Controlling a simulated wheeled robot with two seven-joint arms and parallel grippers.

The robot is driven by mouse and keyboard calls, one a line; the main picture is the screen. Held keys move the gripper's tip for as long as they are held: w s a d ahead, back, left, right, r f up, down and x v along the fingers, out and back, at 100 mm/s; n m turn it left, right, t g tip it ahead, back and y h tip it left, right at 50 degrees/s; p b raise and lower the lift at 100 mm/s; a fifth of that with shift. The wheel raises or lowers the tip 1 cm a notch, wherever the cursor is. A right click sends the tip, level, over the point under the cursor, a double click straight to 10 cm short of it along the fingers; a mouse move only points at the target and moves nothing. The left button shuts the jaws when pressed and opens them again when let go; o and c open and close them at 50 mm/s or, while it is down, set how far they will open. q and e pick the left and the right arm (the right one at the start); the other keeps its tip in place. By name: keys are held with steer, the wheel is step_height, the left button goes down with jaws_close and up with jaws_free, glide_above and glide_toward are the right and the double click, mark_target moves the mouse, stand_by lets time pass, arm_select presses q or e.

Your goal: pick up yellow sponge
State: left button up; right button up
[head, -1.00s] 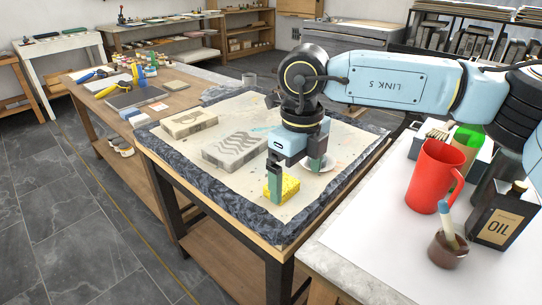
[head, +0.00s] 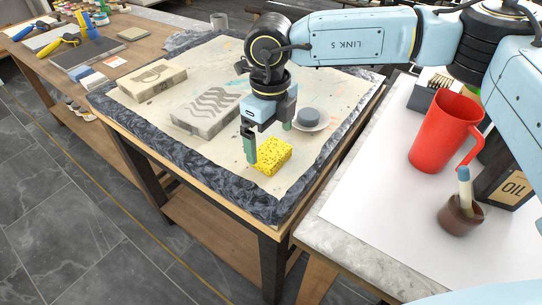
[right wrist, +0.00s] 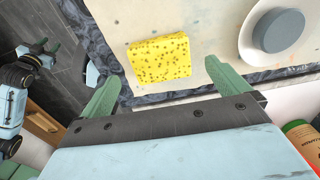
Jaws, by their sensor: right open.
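The yellow speckled sponge (head: 272,156) lies on the cloth-covered table near its front corner. It also shows whole in the right wrist view (right wrist: 160,60). My right gripper (head: 268,138) is open and empty, close above and behind the sponge in the head view. One green finger overlaps the sponge's left edge there. In the right wrist view the sponge lies ahead of and between the two spread fingertips (right wrist: 163,72), with nothing gripped. My left gripper (right wrist: 38,50) shows small at the left of the right wrist view; its jaw gap is unclear.
A white dish with a grey round piece (head: 308,117) stands just right of the gripper. Two carved blocks (head: 208,112) lie to the left. A red pitcher (head: 442,132), a brush pot (head: 460,217) and an oil can (head: 505,188) stand on the right table.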

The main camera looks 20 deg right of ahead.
mark_target(271, 150)
step_height(271, 150, down, 4)
steer(key=shift+d+b, duration=0.1)
steer(key=shift+b, duration=0.45)
steer(key=shift+f, duration=0.4)
steer(key=c, duration=1)
steer(key=shift+r, duration=0.3)
arm_select(q)
steer(key=shift+s+a+f+p, duration=0.2)
steer(key=shift+a+f+p, duration=0.15)
steer(key=shift+f+p, duration=0.2)
steer(key=shift+s+a+f+p, duration=0.2)
steer(key=shift+a+f+p, duration=0.2)
steer(key=shift+p, duration=0.15)
arm_select(e)
step_height(271, 150, up, 10)
steer(key=shift+f, duration=0.25)
steer(key=o, duration=0.4)
steer(key=c, duration=0.3)
arm_select(q)
steer(key=shift+d, duration=0.1)
arm_select(e)
steer(key=shift+f, duration=0.1)
